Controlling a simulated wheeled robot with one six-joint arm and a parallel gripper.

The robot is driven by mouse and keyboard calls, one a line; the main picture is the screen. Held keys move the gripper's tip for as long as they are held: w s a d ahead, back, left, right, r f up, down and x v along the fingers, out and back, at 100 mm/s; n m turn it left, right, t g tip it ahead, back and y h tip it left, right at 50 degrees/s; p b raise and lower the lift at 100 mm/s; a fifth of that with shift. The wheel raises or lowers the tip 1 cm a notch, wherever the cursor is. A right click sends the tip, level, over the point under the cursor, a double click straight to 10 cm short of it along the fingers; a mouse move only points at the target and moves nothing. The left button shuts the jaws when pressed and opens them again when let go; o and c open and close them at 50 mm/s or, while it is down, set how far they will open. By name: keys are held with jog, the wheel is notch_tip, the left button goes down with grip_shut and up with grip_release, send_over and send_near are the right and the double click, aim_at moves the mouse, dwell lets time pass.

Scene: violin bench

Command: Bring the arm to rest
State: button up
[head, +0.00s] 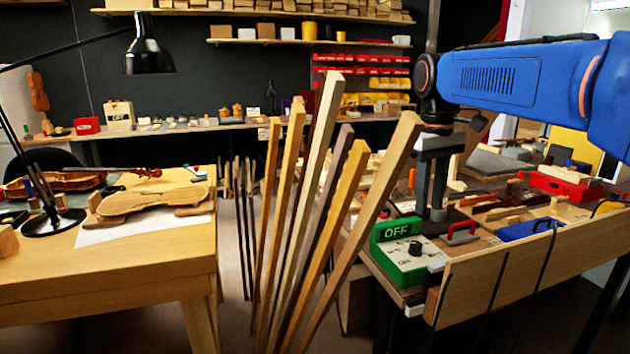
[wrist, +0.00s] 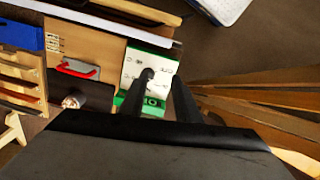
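My gripper (head: 431,208) points down over the right bench, at the end of my blue arm that reaches in from the right. In the wrist view the two fingers of my gripper (wrist: 163,82) stand apart with nothing between them, so it is open and empty. A green and white control box (head: 398,262) with a green OFF sign (head: 397,230) and a black knob (head: 415,247) sits just below and left of the fingers in the head view. In the wrist view the box (wrist: 150,64) shows beyond and between the fingers, partly hidden by them. I cannot tell the exact fingertip height.
Several tall wood strips (head: 325,200) lean upright left of the box. A red-handled item (head: 462,233), a blue item (head: 528,230) and wooden panels (head: 500,277) are on the right bench. The left bench (head: 150,262) holds a violin body (head: 150,200) and a black lamp (head: 149,55).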

jog(key=s+d+f+m+t, duration=0.2)
jog(key=s+f, duration=0.8)
jog(key=s, duration=0.2)
jog(key=s+d+f+m+t, duration=0.2)
jog(key=s+f+m+t, duration=0.1)
jog(key=s+f, duration=0.8)
jog(key=shift+s, duration=0.8)
